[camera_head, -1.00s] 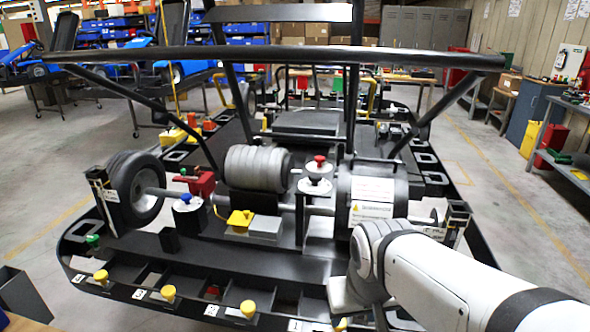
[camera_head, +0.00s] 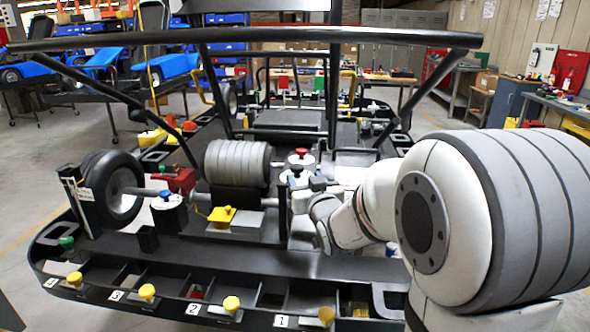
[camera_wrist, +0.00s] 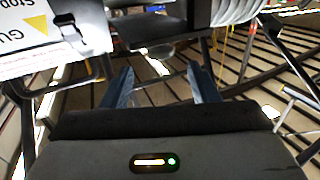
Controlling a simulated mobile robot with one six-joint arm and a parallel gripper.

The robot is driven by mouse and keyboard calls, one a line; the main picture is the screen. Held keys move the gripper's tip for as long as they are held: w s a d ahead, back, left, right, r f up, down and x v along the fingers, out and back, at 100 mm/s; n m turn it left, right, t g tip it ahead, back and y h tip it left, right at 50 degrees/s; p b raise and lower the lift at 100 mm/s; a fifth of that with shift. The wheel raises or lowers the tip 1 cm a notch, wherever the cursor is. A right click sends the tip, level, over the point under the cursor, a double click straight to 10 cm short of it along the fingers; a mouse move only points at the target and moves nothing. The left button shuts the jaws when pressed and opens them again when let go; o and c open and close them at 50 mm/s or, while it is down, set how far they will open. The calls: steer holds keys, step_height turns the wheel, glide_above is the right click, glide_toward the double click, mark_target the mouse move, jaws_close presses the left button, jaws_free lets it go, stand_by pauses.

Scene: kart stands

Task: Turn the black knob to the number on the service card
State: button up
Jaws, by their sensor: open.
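I cannot make out a black knob for certain in either view. My gripper (camera_wrist: 161,88) is open and empty in the wrist view, its two blue-grey fingers apart over the kart frame. In the head view my wrist hides part of the kart's right side, and the fingertips are hard to tell there. A white sign (camera_wrist: 35,40) with a yellow triangle and partly cut-off print is at upper left in the wrist view. A white label (camera_head: 84,194) is on the left post in the head view. I cannot tell whether either is the service card, and no number reads on them.
A red knob (camera_head: 301,152) and a blue knob (camera_head: 166,195) sit on white discs. A grey ribbed roller (camera_head: 237,162) and a wheel (camera_head: 112,189) are at left. A black bar (camera_head: 230,37) crosses above.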

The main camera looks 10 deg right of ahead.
mark_target(299, 170)
steer(key=shift+w+r, duration=0.15)
steer(key=shift+w, duration=0.25)
steer(key=w, duration=0.2)
steer(key=w+p, duration=0.1)
steer(key=w, duration=0.4)
steer(key=shift+a, duration=0.35)
steer(key=shift+s, duration=0.1)
steer(key=c, duration=0.9)
